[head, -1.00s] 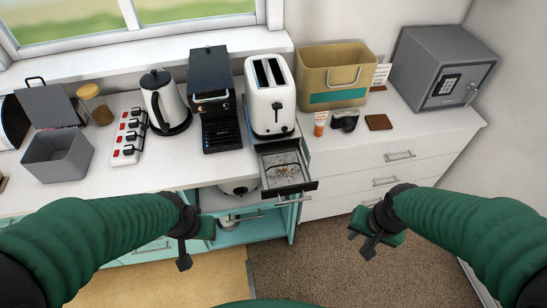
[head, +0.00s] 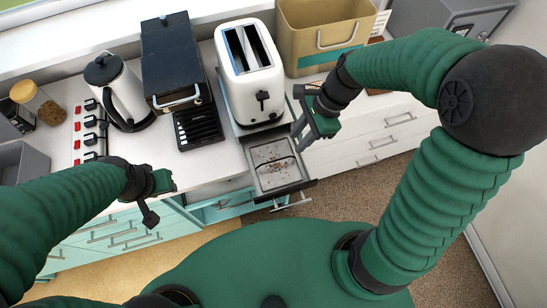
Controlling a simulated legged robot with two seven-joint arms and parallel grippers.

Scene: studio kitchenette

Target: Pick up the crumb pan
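The crumb pan (head: 270,178) is a shallow dark metal tray with brown crumbs on its bottom. It sticks out from under the white toaster (head: 250,78), past the counter's front edge, with a bar handle (head: 291,203) at its front. My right gripper (head: 308,130) is just right of the pan, above its right side, near the toaster's lower right corner. Its fingers look apart with nothing between them, and I see no clear contact with the pan. My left gripper (head: 160,188) hangs left of the pan over the counter's front edge; its finger opening is unclear.
A black coffee machine (head: 175,60) and a kettle (head: 120,90) stand left of the toaster. A tan bin (head: 322,35) stands to its right, behind my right arm. A power strip (head: 90,130) lies further left.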

